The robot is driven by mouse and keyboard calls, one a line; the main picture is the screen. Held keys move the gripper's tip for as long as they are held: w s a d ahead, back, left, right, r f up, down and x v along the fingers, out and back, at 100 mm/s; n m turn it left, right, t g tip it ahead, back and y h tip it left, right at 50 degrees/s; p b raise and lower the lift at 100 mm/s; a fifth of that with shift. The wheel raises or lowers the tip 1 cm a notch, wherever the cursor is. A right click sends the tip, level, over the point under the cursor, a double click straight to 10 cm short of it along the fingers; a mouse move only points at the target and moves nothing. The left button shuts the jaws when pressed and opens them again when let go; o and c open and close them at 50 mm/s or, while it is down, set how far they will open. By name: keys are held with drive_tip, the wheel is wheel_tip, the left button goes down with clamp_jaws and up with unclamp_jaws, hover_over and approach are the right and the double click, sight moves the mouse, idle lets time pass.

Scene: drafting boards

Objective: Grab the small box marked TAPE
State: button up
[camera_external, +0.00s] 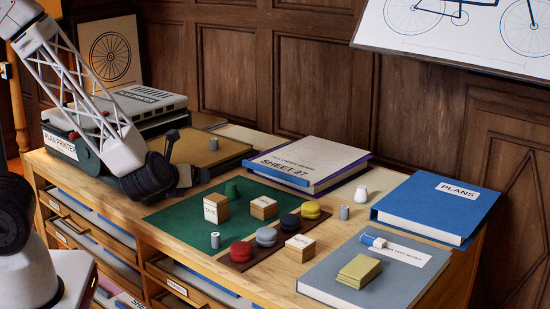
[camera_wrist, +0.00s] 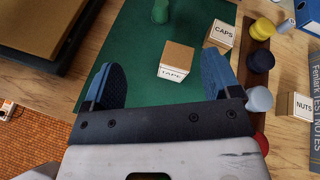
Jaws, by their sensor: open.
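The small box marked TAPE (camera_wrist: 178,56) has a brown top and white sides. In the wrist view it sits on the green mat (camera_wrist: 130,45), ahead of and between my two blue fingers. It also shows in the external view (camera_external: 215,208), upright near the middle of the mat. My gripper (camera_wrist: 161,72) is open, with nothing between its fingers. In the external view my gripper's dark end is to the left of the box and apart from it; its fingertips are hard to make out there.
The CAPS box (camera_wrist: 220,35) stands right of the TAPE box, close to my right finger. A green piece (camera_wrist: 160,12) stands beyond it. The NUTS box (camera_external: 299,248) and several coloured round knobs (camera_external: 267,236) lie further right. Bare mat (camera_external: 180,220) lies left of the box.

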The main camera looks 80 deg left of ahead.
sight(210, 210)
drive_tip(key=f+m, duration=0.2)
drive_tip(key=w+f+m+t+h, duration=0.1)
drive_tip(key=f+m, duration=0.1)
drive_tip(key=f, duration=0.1)
drive_tip(key=d+f+m+t, duration=0.1)
drive_tip(key=f+m, duration=0.1)
drive_tip(key=f, duration=0.1)
drive_tip(key=shift+w+f+h, duration=0.15)
drive_tip(key=shift+h, duration=0.25)
drive_tip(key=shift+x, duration=1.35)
drive_tip(key=shift+x, duration=2.55)
drive_tip(key=shift+w, duration=0.1)
drive_tip(key=c, duration=1.1)
